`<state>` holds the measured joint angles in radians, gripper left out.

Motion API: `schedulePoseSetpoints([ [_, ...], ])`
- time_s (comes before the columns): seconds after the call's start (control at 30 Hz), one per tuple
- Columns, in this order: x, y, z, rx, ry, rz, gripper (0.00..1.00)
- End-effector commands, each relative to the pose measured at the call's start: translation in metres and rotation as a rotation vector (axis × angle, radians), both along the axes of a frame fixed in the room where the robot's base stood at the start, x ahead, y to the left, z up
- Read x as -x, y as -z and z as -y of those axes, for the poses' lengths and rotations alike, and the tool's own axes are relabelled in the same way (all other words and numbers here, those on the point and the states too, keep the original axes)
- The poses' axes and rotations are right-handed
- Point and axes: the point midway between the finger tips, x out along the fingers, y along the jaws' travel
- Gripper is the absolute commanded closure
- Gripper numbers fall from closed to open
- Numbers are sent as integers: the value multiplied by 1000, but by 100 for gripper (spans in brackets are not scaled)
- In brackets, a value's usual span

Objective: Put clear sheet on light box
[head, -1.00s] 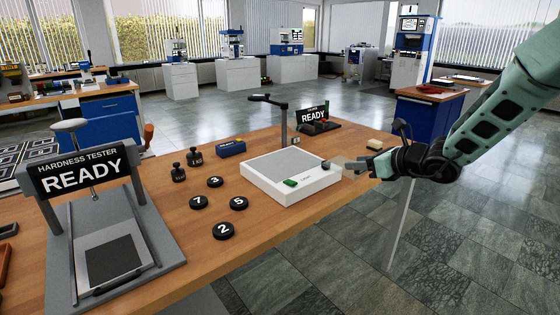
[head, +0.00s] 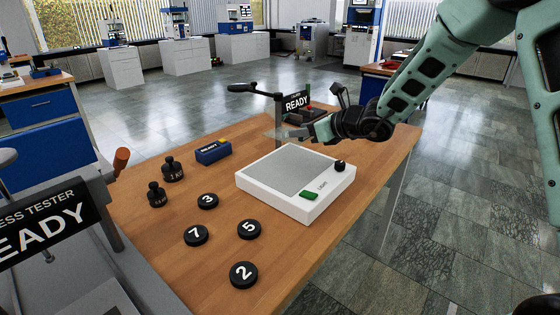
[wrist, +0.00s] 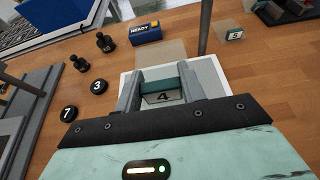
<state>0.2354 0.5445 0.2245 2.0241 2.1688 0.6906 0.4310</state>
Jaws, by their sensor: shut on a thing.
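The clear sheet (wrist: 163,53) is a faint, see-through pane ahead of the fingers in the wrist view, with a teal grip piece and a "4" label at its near end. My gripper (wrist: 160,90) is shut on that end. In the head view my gripper (head: 302,134) is over the back part of the light box, and the sheet (head: 282,132) shows only faintly beside it. The light box (head: 315,205) is a white slab with a grey panel, a green switch and a black knob. Its panel looks bare. The sheet appears held above the box, apart from it.
A thin post with an arm (head: 278,115) rises behind the box, close to my gripper. A READY display (head: 297,102) stands behind. Black numbered discs (head: 196,235), two black weights (head: 172,169) and a blue box (head: 213,152) lie to the left.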

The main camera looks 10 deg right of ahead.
Motion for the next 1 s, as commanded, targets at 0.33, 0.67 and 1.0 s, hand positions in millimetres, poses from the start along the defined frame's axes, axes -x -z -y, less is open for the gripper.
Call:
schedulePoseSetpoints([
  [0.33,0,56,-1,-2,0,-5,85],
  [0.67,0,90,0,-2,1,-5,85],
  [1.0,0,98,0,0,0,-1,85],
])
